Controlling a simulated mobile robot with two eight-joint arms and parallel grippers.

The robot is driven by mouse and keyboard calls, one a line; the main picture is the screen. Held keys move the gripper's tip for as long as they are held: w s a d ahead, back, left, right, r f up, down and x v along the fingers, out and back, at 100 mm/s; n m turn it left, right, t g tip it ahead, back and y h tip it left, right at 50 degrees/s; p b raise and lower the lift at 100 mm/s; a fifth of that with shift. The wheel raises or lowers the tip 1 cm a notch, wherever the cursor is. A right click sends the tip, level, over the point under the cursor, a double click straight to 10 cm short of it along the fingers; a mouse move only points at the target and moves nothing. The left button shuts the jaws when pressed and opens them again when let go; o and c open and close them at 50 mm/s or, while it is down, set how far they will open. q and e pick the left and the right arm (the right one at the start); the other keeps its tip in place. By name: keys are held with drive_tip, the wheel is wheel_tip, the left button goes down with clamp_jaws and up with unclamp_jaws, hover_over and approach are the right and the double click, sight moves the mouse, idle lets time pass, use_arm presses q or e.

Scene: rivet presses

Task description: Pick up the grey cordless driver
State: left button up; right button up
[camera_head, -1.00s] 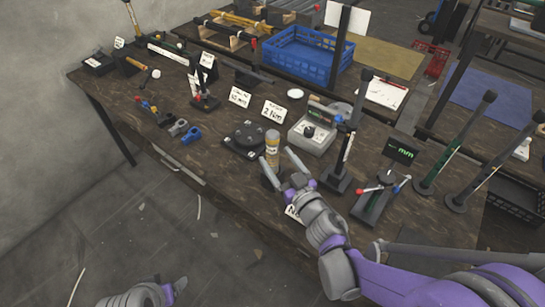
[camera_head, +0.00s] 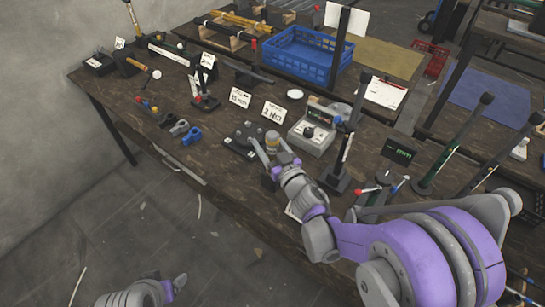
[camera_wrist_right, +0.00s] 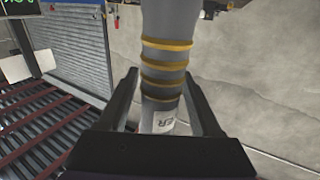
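The grey cordless driver (camera_head: 272,140) stands upright on the bench, its yellowish-banded body showing between the fingers of my right gripper (camera_head: 269,154). In the right wrist view the driver (camera_wrist_right: 163,75) is a grey cylinder with yellow rings and a white label. The fingers of my right gripper (camera_wrist_right: 163,108) stand on either side of it, with a narrow gap visible at each side, so the gripper looks open around it. The driver's lower part is hidden by my gripper in the head view. My left gripper (camera_head: 178,284) is low at the bottom left, away from the bench; its fingers are unclear.
A dark round-topped fixture (camera_head: 241,147) sits close left of the driver. A grey control box (camera_head: 312,138) and a black upright post (camera_head: 336,178) stand to the right. Blue and grey clamps (camera_head: 191,135) lie further left. A blue crate (camera_head: 305,57) is behind.

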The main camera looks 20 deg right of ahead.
clamp_jaws()
drive_tip(key=shift+r, duration=0.15)
